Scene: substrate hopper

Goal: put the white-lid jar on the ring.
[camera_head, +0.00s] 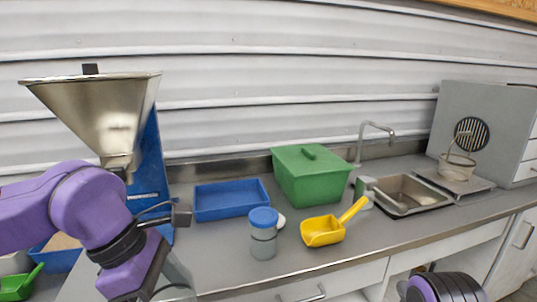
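A jar with a blue lid (263,218) stands upright on the grey counter. Part of a small white round thing (281,221) shows just behind it on the right; I cannot tell whether it is a lid, a jar or the ring. No white-lid jar can be clearly made out. My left gripper (172,284) is at the bottom edge, left of the blue-lid jar and apart from it. A greyish, rounded shape shows by it, but its fingers are cut off and unclear. My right arm shows at the bottom right; its gripper is out of view.
A metal hopper (105,112) on a blue stand rises at left. A blue tray (230,213), green lidded box (312,178), yellow scoop (322,232) and sink (408,193) line the counter. A basket (457,165) stands at far right, a green scoop (18,288) at lower left.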

